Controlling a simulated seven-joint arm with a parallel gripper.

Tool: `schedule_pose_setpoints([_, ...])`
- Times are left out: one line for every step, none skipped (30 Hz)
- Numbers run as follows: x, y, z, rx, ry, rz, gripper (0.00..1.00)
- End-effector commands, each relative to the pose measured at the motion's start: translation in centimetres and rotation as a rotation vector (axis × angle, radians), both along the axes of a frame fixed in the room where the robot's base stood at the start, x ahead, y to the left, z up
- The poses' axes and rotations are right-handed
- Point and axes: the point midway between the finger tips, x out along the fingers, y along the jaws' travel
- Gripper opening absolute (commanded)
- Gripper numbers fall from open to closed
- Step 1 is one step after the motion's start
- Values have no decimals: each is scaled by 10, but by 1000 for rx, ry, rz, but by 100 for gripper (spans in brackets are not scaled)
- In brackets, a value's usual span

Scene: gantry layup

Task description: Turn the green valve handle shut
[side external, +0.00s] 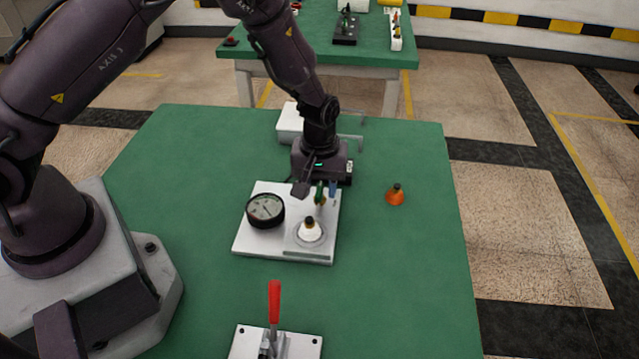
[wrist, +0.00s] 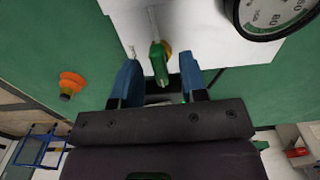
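The green valve handle (side external: 320,192) stands at the back right of a white plate (side external: 262,246) and is partly hidden by my gripper (side external: 325,187) in the side view. In the wrist view the green handle (wrist: 158,64) lies between the two blue fingers of my gripper (wrist: 158,70). The fingers are open, with a visible gap on each side of the handle. A brass-coloured part shows beside the handle. A round gauge (side external: 265,210) sits on the left of the same plate; it also shows at the wrist view's upper right (wrist: 262,15).
A white cone with a dark top (side external: 310,231) stands at the plate's front right. An orange knob (side external: 394,197) stands on the green table to the right. A red lever (side external: 274,300) rises in front. A white block (side external: 290,122) lies behind my gripper. The table's right side is mostly clear.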

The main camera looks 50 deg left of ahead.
Motion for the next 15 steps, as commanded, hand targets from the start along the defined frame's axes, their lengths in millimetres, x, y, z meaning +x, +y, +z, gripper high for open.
schedule_pose_setpoints([0, 0, 2, 0, -1, 0, 39])
schedule_pose_setpoints([1, 0, 5, 0, -3, -1, 39])
schedule_pose_setpoints([1, 0, 9, 0, -4, -1, 39])
schedule_pose_setpoints([1, 0, 13, 0, -4, -1, 39])
schedule_pose_setpoints([1, 0, 18, -1, -4, -1, 39])
schedule_pose_setpoints([1, -1, 25, -1, -6, -2, 39])
schedule_pose_setpoints([1, -1, 31, -1, -5, -2, 39])
schedule_pose_setpoints([1, -1, 38, -1, -6, -2, 39])
schedule_pose_setpoints([1, -1, 47, -1, -7, -1, 39])
schedule_pose_setpoints([1, -1, 54, -1, -6, -1, 39])
schedule_pose_setpoints([1, -1, 61, -1, -7, -2, 39])
schedule_pose_setpoints([1, -1, 70, -2, -6, -1, 39])
schedule_pose_setpoints([1, -1, 77, -2, -6, -1, 39])
schedule_pose_setpoints([1, -1, 84, -1, -6, -2, 39])
schedule_pose_setpoints([1, -1, 91, -2, -5, -1, 39])
